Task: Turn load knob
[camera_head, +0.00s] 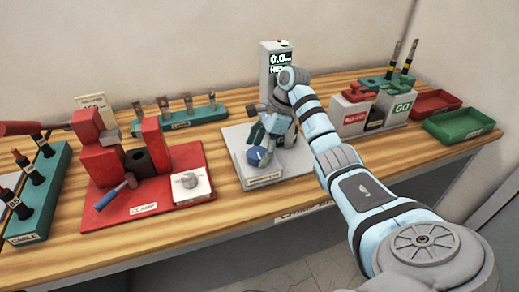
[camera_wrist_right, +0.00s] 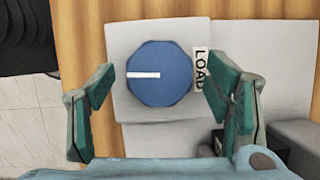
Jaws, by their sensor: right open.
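The load knob (camera_wrist_right: 160,85) is a blue, many-sided disc with a white pointer line running from near its middle to the left in the wrist view. It sits on a light grey plate beside a LOAD label (camera_wrist_right: 201,70). In the head view the knob (camera_head: 257,157) is partly hidden by my right gripper (camera_head: 262,144). The right gripper is open above the knob. In the wrist view its green fingers stand on either side of the knob, with a gap on each side. My left gripper is not in view.
A grey post with a display (camera_head: 280,58) stands behind my right arm. A red clamp station (camera_head: 120,203) with a white dial (camera_head: 190,184) lies to the left. NO-GO and GO blocks (camera_head: 394,107) and red and green trays (camera_head: 458,124) are on the right.

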